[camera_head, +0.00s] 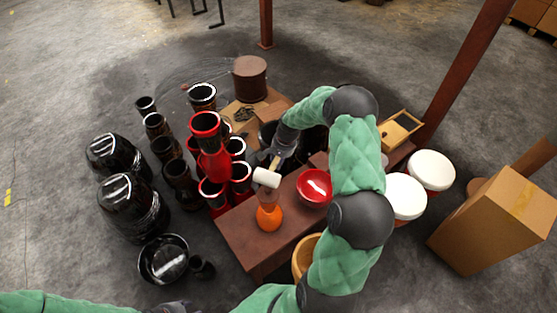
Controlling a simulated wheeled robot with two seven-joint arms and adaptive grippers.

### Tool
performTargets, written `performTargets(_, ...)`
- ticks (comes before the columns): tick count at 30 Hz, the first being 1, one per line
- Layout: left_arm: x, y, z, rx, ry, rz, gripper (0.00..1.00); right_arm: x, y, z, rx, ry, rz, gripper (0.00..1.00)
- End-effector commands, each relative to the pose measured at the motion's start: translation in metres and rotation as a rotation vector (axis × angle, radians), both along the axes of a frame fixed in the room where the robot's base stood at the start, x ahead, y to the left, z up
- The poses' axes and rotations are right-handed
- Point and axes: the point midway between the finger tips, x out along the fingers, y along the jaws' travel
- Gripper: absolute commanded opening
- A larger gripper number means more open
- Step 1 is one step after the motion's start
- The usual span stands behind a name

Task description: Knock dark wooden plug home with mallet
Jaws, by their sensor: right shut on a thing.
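My right gripper (279,157) is shut on the handle of a mallet with a white cylindrical head (266,177). The mallet head is over the table, just above an orange goblet-shaped body (269,217) with a brownish upper part. Whether the head touches that upper part cannot be told. I cannot make out the dark wooden plug clearly; the mallet head hides part of the area. Only green sleeve of my left arm shows at the bottom left, and its gripper is out of view.
The brown table (240,232) also holds a red bowl (314,187). Several red and black drums crowd its left side, including a tall red one (212,155). White-topped drums (404,196) and a cardboard box (495,220) stand at the right.

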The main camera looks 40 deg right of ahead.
Motion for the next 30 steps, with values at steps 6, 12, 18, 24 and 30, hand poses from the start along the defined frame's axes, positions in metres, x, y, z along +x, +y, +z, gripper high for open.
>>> performTargets(6,0.0,0.0,0.0,0.0,0.0,0.0,0.4,0.001,-0.001,0.001,-0.001,-0.002,0.0,0.0)
performTargets(12,0.0,0.0,-0.008,0.0,0.0,0.0,0.4,0.0,0.0,-0.011,0.0,-0.001,-0.001,0.0)
performTargets(18,0.0,0.0,-0.034,0.0,0.0,0.0,0.4,0.0,0.0,-0.051,0.001,0.001,-0.001,0.0)
performTargets(24,0.0,0.0,-0.028,0.0,0.0,0.0,0.4,0.0,-0.001,-0.044,-0.001,-0.002,0.0,0.0)
performTargets(30,0.0,0.0,-0.015,0.0,0.0,0.0,0.4,0.001,-0.001,-0.025,-0.001,-0.002,0.0,0.0)
